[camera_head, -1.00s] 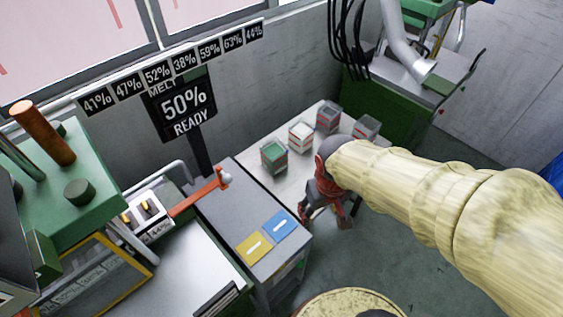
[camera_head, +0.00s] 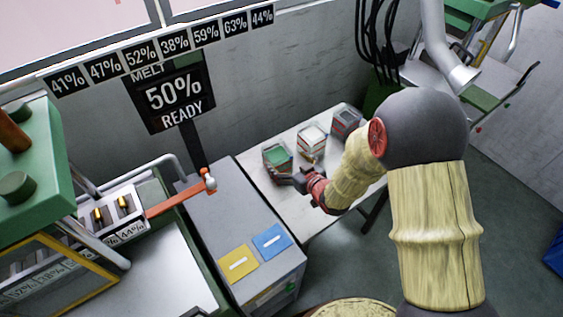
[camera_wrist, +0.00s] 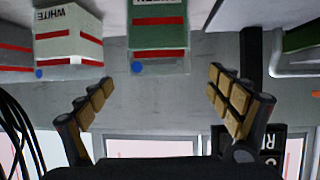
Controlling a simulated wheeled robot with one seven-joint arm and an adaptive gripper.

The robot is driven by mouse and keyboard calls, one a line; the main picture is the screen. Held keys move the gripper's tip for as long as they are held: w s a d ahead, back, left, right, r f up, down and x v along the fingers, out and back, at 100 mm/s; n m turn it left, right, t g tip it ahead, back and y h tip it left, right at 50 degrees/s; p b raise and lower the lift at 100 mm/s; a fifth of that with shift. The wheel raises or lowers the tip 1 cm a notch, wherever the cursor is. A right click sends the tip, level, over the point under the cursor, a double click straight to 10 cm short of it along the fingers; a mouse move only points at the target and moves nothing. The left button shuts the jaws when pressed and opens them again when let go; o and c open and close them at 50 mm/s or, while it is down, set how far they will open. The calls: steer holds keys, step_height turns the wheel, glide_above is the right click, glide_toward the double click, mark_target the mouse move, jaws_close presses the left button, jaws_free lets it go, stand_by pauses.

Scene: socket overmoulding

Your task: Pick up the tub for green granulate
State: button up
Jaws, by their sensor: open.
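The tub for green granulate (camera_head: 277,158) stands on the light table at the back, leftmost of the tubs in the head view. In the wrist view the green tub (camera_wrist: 158,38), with red bands and a partly cut-off label, is at the top, beyond and between my fingertips. My gripper (camera_head: 283,179) is close in front of the green tub in the head view. In the wrist view my gripper (camera_wrist: 160,92) has its padded fingers spread wide with nothing between them.
A white tub (camera_head: 312,141) stands right of the green one, labelled WHITE in the wrist view (camera_wrist: 68,38). A grey tub (camera_head: 346,121) is farther right. A grey cabinet (camera_head: 228,215) with yellow and blue cards adjoins the table's left side. A post with a display (camera_head: 176,92) rises behind the cabinet.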

mark_target(272, 146)
steer(key=shift+w+a+r, duration=0.2)
steer(key=shift+w+r, duration=0.05)
steer(key=b+x, duration=0.2)
steer(key=x, duration=0.5)
steer(key=shift+w+b, duration=0.3)
steer(key=shift+b, duration=0.05)
steer(key=shift+c, duration=1.2)
steer(key=c, duration=1.9)
steer(key=shift+r, duration=0.2)
steer(key=shift+c, duration=0.2)
